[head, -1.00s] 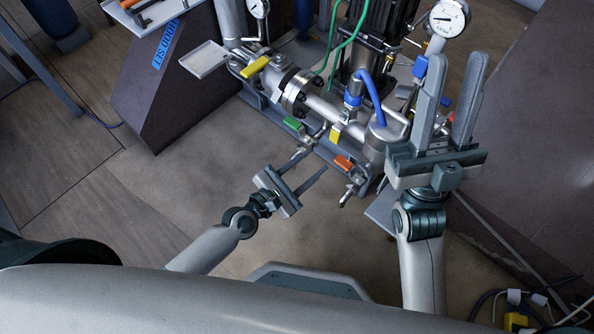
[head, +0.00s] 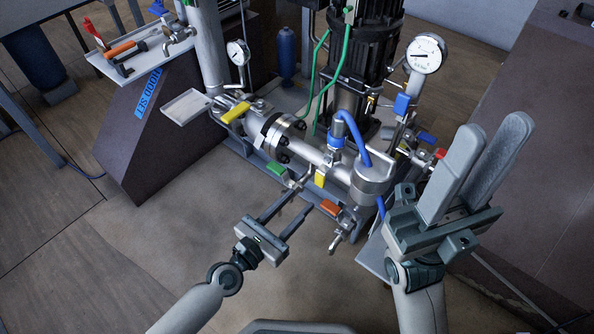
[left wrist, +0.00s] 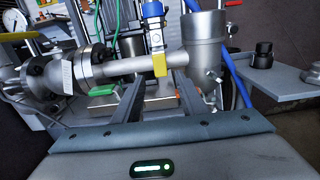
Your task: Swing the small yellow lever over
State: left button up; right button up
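The small yellow lever (head: 320,180) hangs on the pipework below the blue-topped fitting, between a green lever and an orange lever. It also shows in the left wrist view (left wrist: 163,75), below the blue fitting, between the fingertips in the picture. My left gripper (head: 300,200) is open and empty, with its fingers pointing at the lever from the near side. In the left wrist view, its two fingers (left wrist: 160,90) stand apart; I cannot tell whether they touch anything. My right gripper (head: 490,135) is open and empty, raised to the right of the pipework.
A larger yellow handle (head: 235,112) sits further left on the pipe. The green lever (head: 277,170) and orange lever (head: 331,208) flank the small yellow one closely. A blue hose (head: 358,145) and a pressure gauge (head: 425,53) stand behind. The floor in front is clear.

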aim_at(318, 181)
pick_arm(q)
jog(key=shift+x, duration=4.05)
jog(key=shift+c, duration=0.5)
jog(key=c, duration=0.7)
